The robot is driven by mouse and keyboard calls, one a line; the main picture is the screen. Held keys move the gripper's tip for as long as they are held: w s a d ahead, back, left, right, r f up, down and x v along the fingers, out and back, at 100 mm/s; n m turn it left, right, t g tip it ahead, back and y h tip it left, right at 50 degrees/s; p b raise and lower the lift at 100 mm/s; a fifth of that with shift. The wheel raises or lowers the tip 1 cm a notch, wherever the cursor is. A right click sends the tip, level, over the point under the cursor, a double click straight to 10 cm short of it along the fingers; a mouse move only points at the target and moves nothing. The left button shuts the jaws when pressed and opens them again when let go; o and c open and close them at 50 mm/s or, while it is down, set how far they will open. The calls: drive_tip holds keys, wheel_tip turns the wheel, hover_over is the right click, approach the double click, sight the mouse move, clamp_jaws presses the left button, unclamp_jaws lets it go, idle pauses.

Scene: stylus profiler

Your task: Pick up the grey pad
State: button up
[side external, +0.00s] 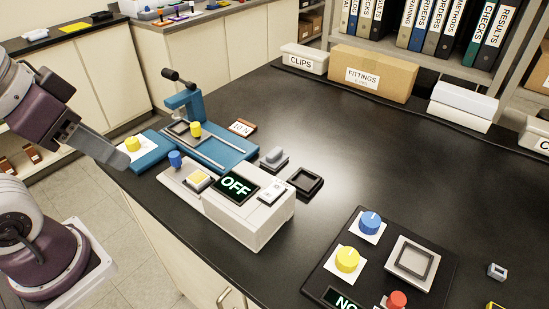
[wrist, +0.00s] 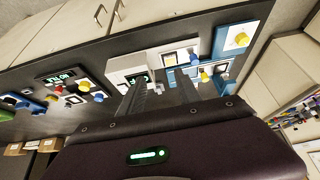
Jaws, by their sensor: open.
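A small grey rounded piece (side external: 274,155), which looks like the grey pad, lies on the black bench behind the white control box, beside an empty dark square tray (side external: 305,182). I cannot pick the pad out for sure in the wrist view. My gripper (side external: 121,162) is at the left, over the bench's edge, beside the blue stage and well apart from the grey piece. In the wrist view my gripper (wrist: 163,88) has its two fingers apart with nothing held between them.
The white control box (side external: 245,207) with an OFF display stands at the front edge. The blue profiler (side external: 215,152) with yellow knobs is behind it. A dark panel (side external: 325,262) with coloured knobs is front right. A fittings box (side external: 372,74) stands at the back. The bench middle is clear.

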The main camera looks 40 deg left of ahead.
drive_tip(key=o, duration=0.7)
drive_tip(key=shift+o, duration=0.2)
drive_tip(key=n+g, duration=0.6)
drive_tip(key=n, duration=1.2)
hover_over(275, 151)
wheel_tip(275, 151, down, 13)
drive_tip(key=shift+a+f, duration=0.1)
drive_tip(key=shift+f, duration=0.1)
wheel_tip(275, 151, down, 7)
drive_tip(key=shift+s+f, duration=0.1)
